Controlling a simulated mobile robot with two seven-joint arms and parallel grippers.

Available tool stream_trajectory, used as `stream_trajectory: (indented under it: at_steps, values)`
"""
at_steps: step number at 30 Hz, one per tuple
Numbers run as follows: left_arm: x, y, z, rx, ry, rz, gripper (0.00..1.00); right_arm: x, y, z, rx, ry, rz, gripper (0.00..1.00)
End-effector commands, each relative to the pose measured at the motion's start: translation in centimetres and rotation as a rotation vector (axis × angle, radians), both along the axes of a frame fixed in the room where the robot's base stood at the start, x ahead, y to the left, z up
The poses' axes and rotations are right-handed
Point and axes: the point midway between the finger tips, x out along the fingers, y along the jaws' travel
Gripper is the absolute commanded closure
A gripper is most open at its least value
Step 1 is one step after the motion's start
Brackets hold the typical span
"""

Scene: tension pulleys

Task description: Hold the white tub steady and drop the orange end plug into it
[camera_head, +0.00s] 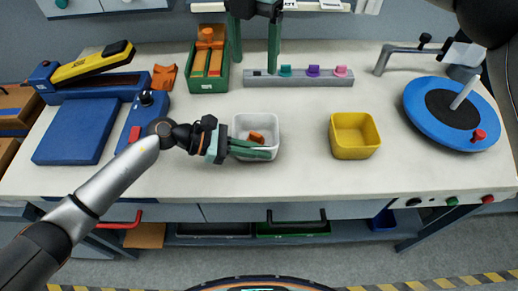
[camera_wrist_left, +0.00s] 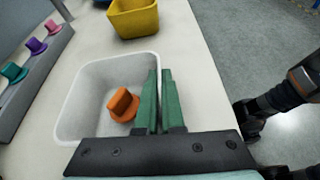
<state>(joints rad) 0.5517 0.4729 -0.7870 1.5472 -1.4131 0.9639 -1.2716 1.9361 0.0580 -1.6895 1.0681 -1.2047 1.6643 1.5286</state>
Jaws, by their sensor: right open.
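The white tub (camera_head: 240,121) stands on the table left of centre; it also shows in the wrist view (camera_wrist_left: 90,75). The orange end plug (camera_head: 257,137) lies inside it, on its floor, as the wrist view also shows (camera_wrist_left: 122,104). My left gripper (camera_head: 271,153) is at the tub's near side, with its green fingers (camera_wrist_left: 160,72) close together, one inside and one outside the wall, shut on it.
A yellow tub (camera_head: 355,148) stands to the right. At the back are a green bin (camera_head: 207,84) with orange parts and a grey rail (camera_head: 330,81) with teal, purple and pink plugs. A blue turntable (camera_head: 417,107) is far right. The table between the tubs is clear.

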Motion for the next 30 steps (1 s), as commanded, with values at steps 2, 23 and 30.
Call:
stream_trajectory:
  at_steps: [2, 23, 30]
  values:
    - [0.0, 0.0, 0.0, 0.0, 0.0, 0.0, 1.0, 0.0, 0.0, 0.0, 0.0, 0.0, 0.0, 0.27]
    - [0.0, 0.2, 0.1, 0.001, 0.0, 0.001, 0.6, 0.0, 0.0, 0.0, 0.0, 0.0, 0.0, 0.27]
    - [-0.1, 3.6, 1.4, 0.003, -0.001, 0.003, 0.6, 0.0, 0.0, 0.0, 0.0, 0.0, 0.0, 0.27]
